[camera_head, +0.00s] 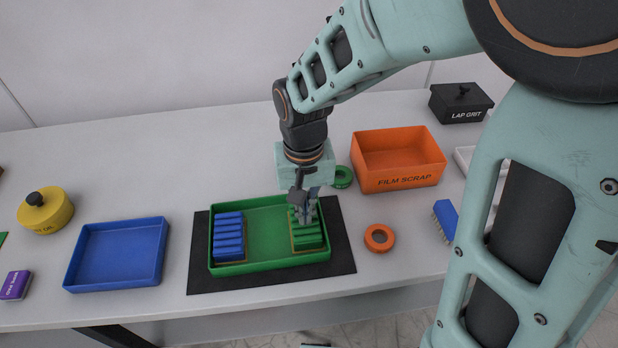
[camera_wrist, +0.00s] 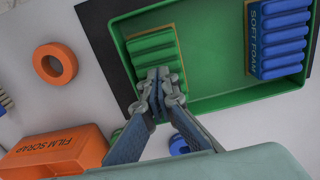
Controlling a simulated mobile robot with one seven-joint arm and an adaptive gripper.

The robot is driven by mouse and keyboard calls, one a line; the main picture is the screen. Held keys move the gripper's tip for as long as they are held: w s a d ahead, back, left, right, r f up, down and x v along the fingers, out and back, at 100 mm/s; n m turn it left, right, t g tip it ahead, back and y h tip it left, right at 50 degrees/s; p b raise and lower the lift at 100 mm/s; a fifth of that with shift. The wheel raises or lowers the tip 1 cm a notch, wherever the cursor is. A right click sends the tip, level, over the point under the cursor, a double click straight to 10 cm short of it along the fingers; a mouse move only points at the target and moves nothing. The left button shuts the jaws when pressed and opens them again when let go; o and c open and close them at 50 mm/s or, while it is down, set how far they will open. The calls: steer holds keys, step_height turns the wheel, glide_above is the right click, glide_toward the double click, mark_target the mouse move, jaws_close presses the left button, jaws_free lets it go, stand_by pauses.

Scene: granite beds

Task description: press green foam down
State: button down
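The green foam (camera_head: 309,241) is a ridged block at the right end of a green tray (camera_head: 262,272). It also shows in the wrist view (camera_wrist: 153,46), lying on a thin tan layer. My gripper (camera_head: 304,216) is over the rear part of the green foam with its fingers pointing down. In the wrist view the fingertips (camera_wrist: 158,78) are together and overlap the foam's near edge; nothing shows between them. I cannot tell whether the tips touch the foam. A blue ridged foam block (camera_head: 229,237), labelled SOFT FOAM in the wrist view, sits at the tray's left end.
The tray stands on a dark mat (camera_head: 341,262). An empty blue tray (camera_head: 117,255) is left of it. An orange FILM SCRAP bin (camera_head: 398,180), an orange ring (camera_head: 379,238) and a blue brush (camera_head: 445,219) are to the right. A green ring (camera_head: 343,177) lies behind my gripper.

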steer(key=shift+r+p, duration=2.8)
steer(key=shift+r, duration=0.75)
steer(key=shift+f, duration=0.1)
step_height(320, 180, up, 8)
steer(key=shift+f, duration=0.2)
